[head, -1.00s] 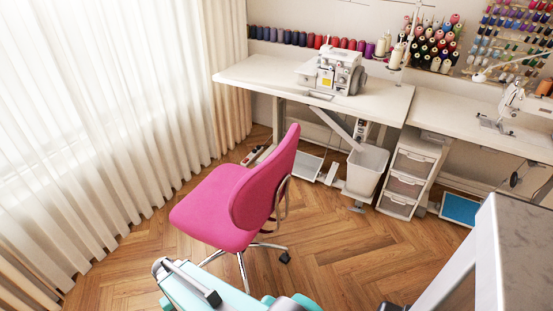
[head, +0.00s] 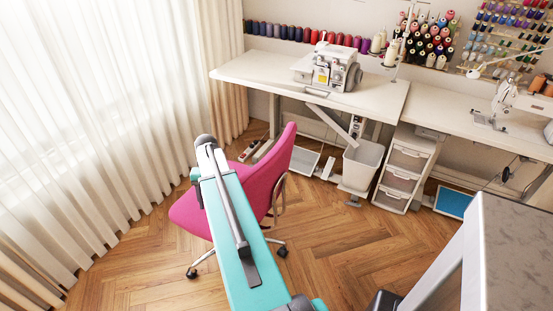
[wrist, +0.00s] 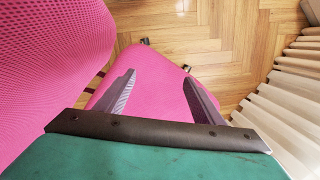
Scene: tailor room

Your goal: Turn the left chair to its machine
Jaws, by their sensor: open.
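The left chair is pink, with its backrest (head: 279,172) on the right and its seat (head: 184,213) reaching left toward the curtain, so it does not face the table. Its machine, a white sewing machine (head: 330,68), stands on the left table (head: 250,72) behind it. My teal arm crosses in front of the chair and hides part of it. My gripper (wrist: 158,77) shows only in the wrist view. Its two fingers are apart, with the pink seat (wrist: 155,105) beyond them and the backrest (wrist: 45,65) at left. Contact cannot be told.
A white curtain (head: 90,130) hangs along the left. A white bin (head: 363,165) and a drawer unit (head: 402,170) stand under the tables at right. Another sewing machine (head: 500,105) is on the right table. Wood floor (head: 340,245) is clear right of the chair.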

